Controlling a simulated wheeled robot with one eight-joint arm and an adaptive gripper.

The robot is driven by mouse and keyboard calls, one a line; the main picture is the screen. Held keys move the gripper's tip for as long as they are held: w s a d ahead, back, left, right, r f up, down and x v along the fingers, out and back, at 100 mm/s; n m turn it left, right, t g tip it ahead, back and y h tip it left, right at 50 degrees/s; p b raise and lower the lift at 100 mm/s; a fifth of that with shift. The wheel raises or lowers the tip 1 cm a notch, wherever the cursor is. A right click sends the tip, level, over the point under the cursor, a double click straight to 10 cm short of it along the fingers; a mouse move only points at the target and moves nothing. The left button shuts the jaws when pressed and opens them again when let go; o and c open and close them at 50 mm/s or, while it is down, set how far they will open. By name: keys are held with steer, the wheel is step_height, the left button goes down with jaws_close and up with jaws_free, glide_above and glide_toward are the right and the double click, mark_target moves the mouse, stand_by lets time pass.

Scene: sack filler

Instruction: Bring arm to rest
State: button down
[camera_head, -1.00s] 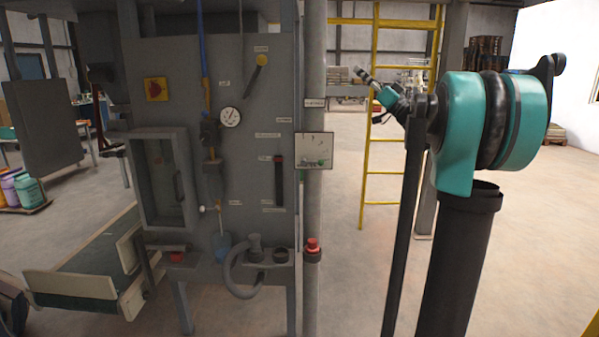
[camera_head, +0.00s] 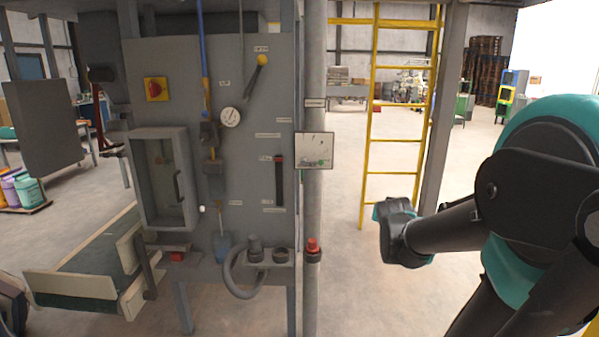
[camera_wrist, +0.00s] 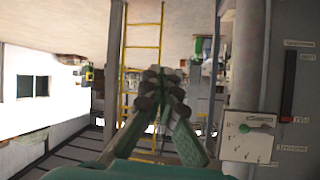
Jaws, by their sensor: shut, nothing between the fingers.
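My gripper (camera_wrist: 158,78) shows in the wrist view with its dark fingertips together and nothing between them. It points out into open space, with the yellow ladder behind it. The wrist view looks turned upside down. In the head view my arm is large at the right, folded, with a teal and black joint close to the camera. One dark link reaches left to a black and teal end part near the ladder's foot. The fingers cannot be made out in that view.
A grey filler panel (camera_head: 258,110) with a gauge and yellow lever stands at left. A post (camera_head: 313,200) carries a white box (camera_head: 314,150) and a red button (camera_head: 313,245). A yellow ladder (camera_head: 374,120) stands behind. Floor at centre right is clear.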

steer(key=s+a+f+n+g+y, duration=0.1)
steer(key=s+a+f+n+g, duration=0.1)
steer(key=s+f, duration=0.7)
steer(key=s+a+f+n+g+y, duration=0.1)
steer(key=s+a+f+n+g, duration=0.1)
steer(key=s+a+f+g, duration=0.3)
steer(key=s+f, duration=0.4)
steer(key=s, duration=0.4)
steer(key=shift+s+a+g+y, duration=0.15)
steer(key=shift+s+g+y, duration=0.15)
steer(key=shift+s+y, duration=0.1)
steer(key=c, duration=2.3)
jaws_free()
steer(key=shift+r, duration=0.1)
